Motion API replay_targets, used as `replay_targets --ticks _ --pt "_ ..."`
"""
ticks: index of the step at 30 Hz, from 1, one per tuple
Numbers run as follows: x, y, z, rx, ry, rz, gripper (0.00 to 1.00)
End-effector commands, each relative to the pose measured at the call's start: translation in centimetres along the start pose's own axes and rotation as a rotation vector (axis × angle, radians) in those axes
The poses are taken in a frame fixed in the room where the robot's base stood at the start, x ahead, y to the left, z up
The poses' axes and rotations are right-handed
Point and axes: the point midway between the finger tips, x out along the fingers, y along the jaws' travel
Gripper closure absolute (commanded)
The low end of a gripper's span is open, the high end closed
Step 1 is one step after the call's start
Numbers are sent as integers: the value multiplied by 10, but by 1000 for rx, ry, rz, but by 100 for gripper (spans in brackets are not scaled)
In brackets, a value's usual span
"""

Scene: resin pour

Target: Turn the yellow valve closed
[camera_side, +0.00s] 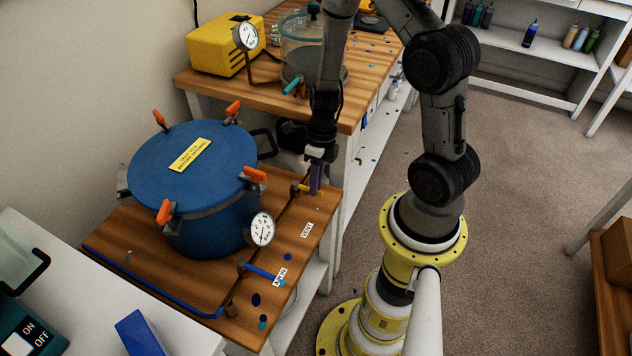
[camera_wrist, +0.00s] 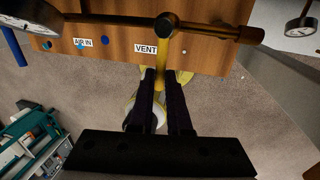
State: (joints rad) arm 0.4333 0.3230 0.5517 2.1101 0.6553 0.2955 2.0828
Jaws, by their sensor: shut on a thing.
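The yellow valve (camera_side: 304,188) is on the dark pipe at the right edge of the wooden bench, by the VENT label. In the wrist view, its yellow handle (camera_wrist: 165,54) runs from the pipe fitting down between my fingers, roughly square to the pipe. My gripper (camera_side: 317,188) points down at the handle in the side view. In the wrist view, my gripper (camera_wrist: 162,76) has its two dark fingers shut on the handle's outer end. The handle's end is partly hidden between the fingers.
A blue pressure pot (camera_side: 193,184) with orange clamps stands left of the valve. A gauge (camera_side: 262,230) and a blue valve handle (camera_side: 262,272) by AIR IN are nearer the front. A yellow pump (camera_side: 222,44) and a clear chamber (camera_side: 304,58) stand behind.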

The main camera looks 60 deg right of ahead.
Motion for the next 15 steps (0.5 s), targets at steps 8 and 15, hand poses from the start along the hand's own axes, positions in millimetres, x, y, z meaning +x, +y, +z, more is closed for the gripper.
replay_targets --ticks 8,15 --pt "-1 0 1 -1 -2 1 54" --pt "0 0 1 -1 -1 1 54"
